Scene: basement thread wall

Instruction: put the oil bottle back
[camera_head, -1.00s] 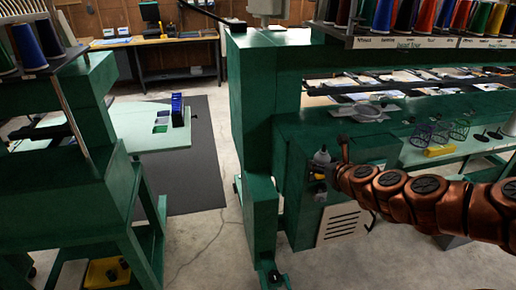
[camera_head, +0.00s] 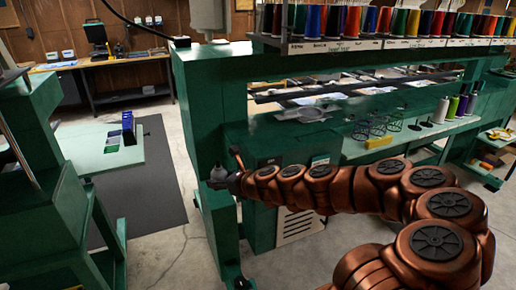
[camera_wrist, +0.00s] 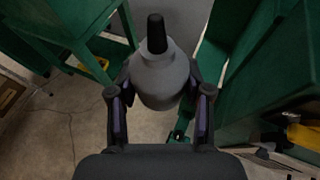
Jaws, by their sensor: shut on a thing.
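The oil bottle (camera_wrist: 160,78) is grey with a black nozzle pointing up. In the wrist view it sits between the two fingers of my gripper (camera_wrist: 160,100), which is shut on its sides. In the head view the bottle (camera_head: 218,174) is small, held by my gripper (camera_head: 234,183) in front of the green machine's left post (camera_head: 205,110). The bottle appears held up in the air, clear of the floor. Its underside is hidden in the wrist view.
The green machine's long table (camera_head: 420,135) holds a yellow block (camera_head: 378,141), wire reels and thread cones (camera_head: 441,110). A green stand (camera_head: 35,190) is at the left. Grey mat (camera_head: 160,190) and concrete floor lie between. A yellow tray (camera_wrist: 95,66) shows below in the wrist view.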

